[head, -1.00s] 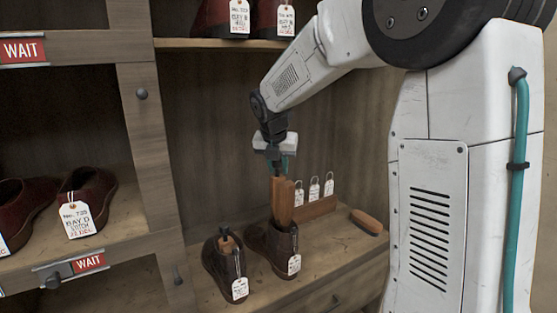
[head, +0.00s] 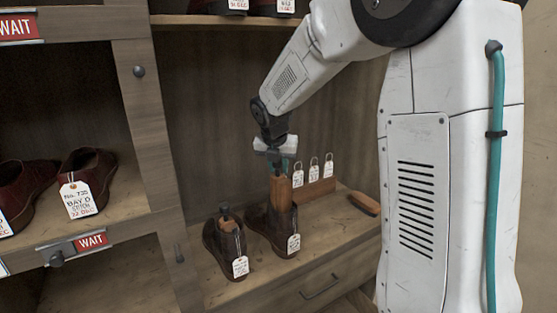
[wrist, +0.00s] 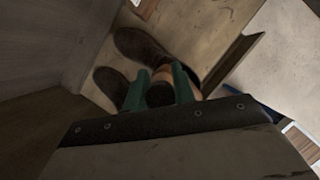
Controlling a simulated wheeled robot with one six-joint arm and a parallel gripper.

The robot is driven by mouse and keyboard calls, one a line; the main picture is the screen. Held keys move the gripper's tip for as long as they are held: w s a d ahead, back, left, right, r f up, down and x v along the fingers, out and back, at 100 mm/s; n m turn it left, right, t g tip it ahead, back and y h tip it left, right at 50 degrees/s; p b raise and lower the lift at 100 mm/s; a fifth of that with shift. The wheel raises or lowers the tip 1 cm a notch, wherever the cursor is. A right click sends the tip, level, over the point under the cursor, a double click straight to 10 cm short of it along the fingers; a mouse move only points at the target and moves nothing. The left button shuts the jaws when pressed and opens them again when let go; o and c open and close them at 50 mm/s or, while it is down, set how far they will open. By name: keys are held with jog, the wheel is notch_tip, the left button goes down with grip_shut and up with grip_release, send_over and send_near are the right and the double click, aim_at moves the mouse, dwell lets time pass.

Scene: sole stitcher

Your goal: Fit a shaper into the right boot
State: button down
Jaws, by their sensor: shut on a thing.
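My gripper (head: 279,168) is shut on a wooden shaper (head: 281,192), which stands upright with its lower part inside the right boot (head: 272,231). In the wrist view, the green fingertips (wrist: 160,88) lie on both sides of the shaper (wrist: 161,91). The right boot is dark brown leather with a white tag on its front; its inside is hidden by the shaper. The left boot (head: 225,252) stands beside it, with a dark knob (head: 225,211) at its opening and its own white tag.
Behind the boots is a wooden rack (head: 318,190) with white tags on hooks. A brown wooden block (head: 365,203) lies at the shelf's right. A post (head: 150,120) stands at the left, and an upper shelf (head: 215,20) with shoes hangs above. A drawer handle (head: 321,288) is below.

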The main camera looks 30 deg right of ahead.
jog(key=shift+s+f, duration=0.2)
jog(key=shift+f, duration=3.9)
